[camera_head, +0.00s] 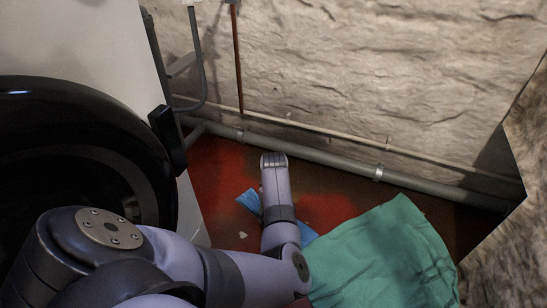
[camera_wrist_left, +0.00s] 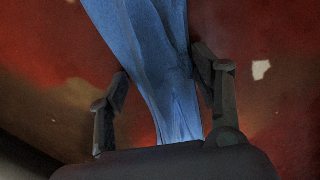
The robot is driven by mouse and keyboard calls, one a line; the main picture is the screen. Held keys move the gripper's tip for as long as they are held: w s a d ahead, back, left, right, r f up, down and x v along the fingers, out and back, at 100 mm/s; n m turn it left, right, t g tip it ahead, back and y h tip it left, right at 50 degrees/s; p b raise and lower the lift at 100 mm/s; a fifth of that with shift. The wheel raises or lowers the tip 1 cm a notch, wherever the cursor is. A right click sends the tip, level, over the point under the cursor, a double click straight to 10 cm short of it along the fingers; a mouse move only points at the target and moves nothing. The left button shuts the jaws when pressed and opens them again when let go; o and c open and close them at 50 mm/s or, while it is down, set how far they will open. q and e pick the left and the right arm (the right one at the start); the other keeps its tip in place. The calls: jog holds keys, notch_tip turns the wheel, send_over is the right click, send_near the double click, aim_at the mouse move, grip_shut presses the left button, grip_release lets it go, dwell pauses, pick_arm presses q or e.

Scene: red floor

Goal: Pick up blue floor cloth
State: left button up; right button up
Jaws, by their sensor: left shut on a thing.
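The blue floor cloth (camera_wrist_left: 150,55) runs between the two dark fingers of my left gripper (camera_wrist_left: 161,68) in the left wrist view. The gripper is shut on it, and the cloth extends past the fingertips and back toward the palm. In the head view, pieces of the blue cloth (camera_head: 248,201) show on both sides of my left forearm, low over the red floor. The forearm hides the middle of the cloth and the gripper there. I cannot tell whether the cloth still touches the floor. My right gripper is not in view.
A green cloth (camera_head: 385,262) lies at the lower right, close to my left arm. A white machine with a round black door (camera_head: 75,150) stands at the left. Pipes (camera_head: 320,158) run along the rough wall's foot. A pale scrap lies on the red floor (camera_wrist_left: 262,70).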

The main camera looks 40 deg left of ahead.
pick_arm(q)
jog(key=shift+c, duration=1)
jog(key=shift+r, duration=0.1)
